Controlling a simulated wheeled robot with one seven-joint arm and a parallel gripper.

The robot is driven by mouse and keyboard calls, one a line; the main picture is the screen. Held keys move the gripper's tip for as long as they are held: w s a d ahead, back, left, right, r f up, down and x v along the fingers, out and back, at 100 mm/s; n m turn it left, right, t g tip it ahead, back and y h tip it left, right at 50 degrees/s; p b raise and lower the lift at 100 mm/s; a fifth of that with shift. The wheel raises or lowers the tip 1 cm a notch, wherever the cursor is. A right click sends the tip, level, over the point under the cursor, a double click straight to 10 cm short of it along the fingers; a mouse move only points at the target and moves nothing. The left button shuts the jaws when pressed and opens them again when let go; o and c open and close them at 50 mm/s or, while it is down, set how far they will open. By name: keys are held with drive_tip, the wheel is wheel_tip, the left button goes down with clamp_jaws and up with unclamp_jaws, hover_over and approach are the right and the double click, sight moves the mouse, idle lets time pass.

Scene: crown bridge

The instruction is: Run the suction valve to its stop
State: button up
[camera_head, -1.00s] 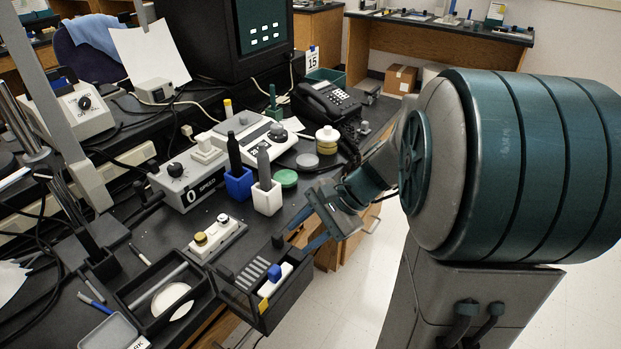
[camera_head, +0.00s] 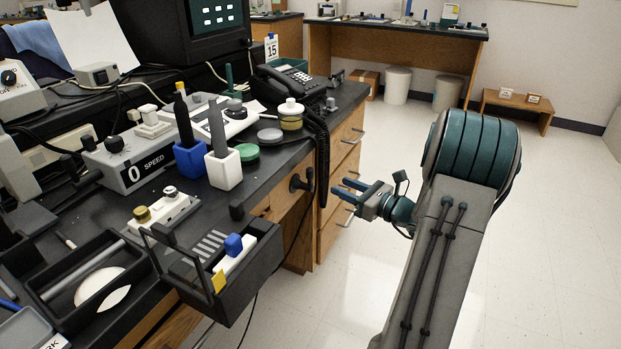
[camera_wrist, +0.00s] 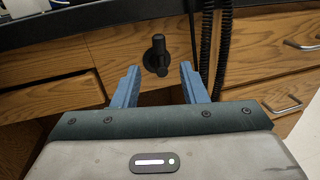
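A black valve with a bar-shaped handle (camera_head: 301,182) sticks out from the wooden front of the bench, just below the black top; I take it to be the suction valve. In the wrist view the valve handle (camera_wrist: 157,55) stands nearly upright, ahead of the gap between my fingers. My gripper (camera_head: 340,190) is open and empty, to the right of the valve and apart from it in the head view. Its two blue fingers (camera_wrist: 159,70) point toward the bench front in the wrist view. No stop mark can be made out.
A black coiled cord (camera_head: 321,150) hangs beside the valve, from the phone (camera_head: 292,83). A black open tray (camera_head: 262,270) overhangs the bench edge at lower left. Drawers with metal handles (camera_head: 347,216) lie right of the valve.

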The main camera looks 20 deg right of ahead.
sight(310, 185)
drive_tip(key=b+x, duration=0.3)
drive_tip(key=x, duration=0.9)
clamp_jaws()
